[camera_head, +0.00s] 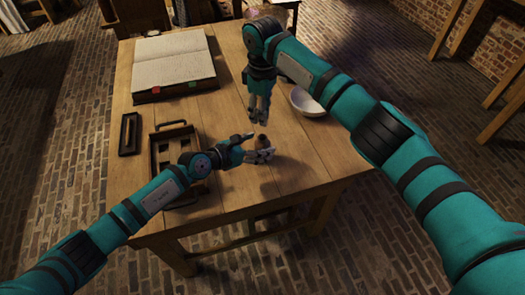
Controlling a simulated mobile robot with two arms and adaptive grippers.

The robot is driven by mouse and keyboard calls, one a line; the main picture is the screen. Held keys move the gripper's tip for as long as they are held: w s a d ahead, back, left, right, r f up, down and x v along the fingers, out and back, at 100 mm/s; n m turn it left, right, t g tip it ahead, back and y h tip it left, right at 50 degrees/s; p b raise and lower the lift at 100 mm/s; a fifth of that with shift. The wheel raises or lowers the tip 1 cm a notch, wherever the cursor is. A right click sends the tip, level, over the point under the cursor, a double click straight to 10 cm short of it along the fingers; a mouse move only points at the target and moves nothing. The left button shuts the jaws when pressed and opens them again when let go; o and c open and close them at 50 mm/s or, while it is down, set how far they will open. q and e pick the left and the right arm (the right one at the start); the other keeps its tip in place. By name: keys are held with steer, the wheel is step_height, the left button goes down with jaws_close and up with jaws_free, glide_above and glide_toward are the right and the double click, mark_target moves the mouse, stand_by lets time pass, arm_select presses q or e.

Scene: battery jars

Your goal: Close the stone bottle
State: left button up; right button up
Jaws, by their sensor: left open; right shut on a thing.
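A small brownish stone bottle (262,141) stands on the wooden table, right of the middle and partly covered by my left gripper. My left gripper (260,148) is open, with its fingers to either side of the bottle; I cannot tell whether they touch it. My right gripper (259,112) points down above and beyond the bottle. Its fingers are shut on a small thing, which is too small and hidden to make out. The bottle's mouth is too small to see clearly.
The wooden table (225,105) has an open book (173,62) at the back left. A dark rack (163,152) lies partly under my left arm, with a small dark tray (129,134) beside it. A white bowl (308,103) sits under my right arm. The front right is clear.

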arm_select(q)
steer(key=shift+x, duration=1.3)
jaws_close()
